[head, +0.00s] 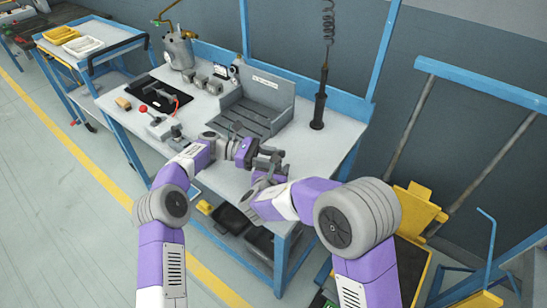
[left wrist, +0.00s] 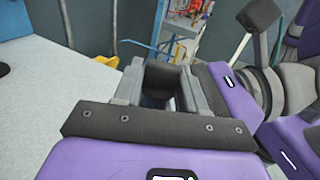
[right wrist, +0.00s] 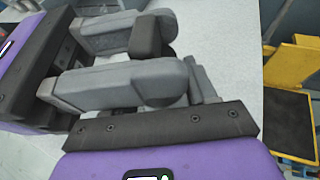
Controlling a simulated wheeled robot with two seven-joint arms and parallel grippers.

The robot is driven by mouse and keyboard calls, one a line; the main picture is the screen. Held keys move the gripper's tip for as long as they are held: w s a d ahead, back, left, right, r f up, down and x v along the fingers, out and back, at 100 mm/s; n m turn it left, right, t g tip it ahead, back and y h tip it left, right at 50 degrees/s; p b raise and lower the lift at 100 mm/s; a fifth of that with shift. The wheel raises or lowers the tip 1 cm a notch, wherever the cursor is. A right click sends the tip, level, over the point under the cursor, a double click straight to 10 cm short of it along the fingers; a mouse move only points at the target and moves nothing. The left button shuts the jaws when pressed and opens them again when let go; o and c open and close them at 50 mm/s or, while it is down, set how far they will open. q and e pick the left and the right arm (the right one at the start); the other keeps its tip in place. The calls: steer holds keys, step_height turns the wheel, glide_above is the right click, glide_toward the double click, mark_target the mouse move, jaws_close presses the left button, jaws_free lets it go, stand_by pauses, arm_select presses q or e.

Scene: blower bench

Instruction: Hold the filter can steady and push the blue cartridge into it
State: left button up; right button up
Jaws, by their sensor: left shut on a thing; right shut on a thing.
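My left gripper (head: 268,156) is shut on a dark grey, rounded thing, which looks like the filter can; it shows between the grey fingers in the left wrist view (left wrist: 163,78) and in the right wrist view (right wrist: 150,36). My right gripper (head: 270,178) is close beside the left one, above the front of the bench. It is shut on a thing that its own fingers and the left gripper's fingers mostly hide. I see no clear blue of the cartridge in any view, and cannot tell how far it is inside the can.
Behind the grippers, a grey stepped fixture (head: 252,112) stands on the bench (head: 320,150). A red-knobbed clamp (head: 160,126), a black tray (head: 152,93) and a metal pot (head: 179,52) are to the left. A black upright tool (head: 319,105) stands at the right. The bench's right part is clear.

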arm_select(q)
steer(key=shift+f, duration=0.25)
steer(key=shift+r, duration=0.4)
stand_by(0.8)
steer(key=shift+f, duration=0.4)
stand_by(0.3)
steer(key=shift+r, duration=0.35)
stand_by(0.3)
steer(key=shift+a, duration=0.1)
steer(key=shift+f, duration=0.3)
stand_by(0.8)
steer(key=shift+r, duration=0.3)
steer(key=o, duration=1.1)
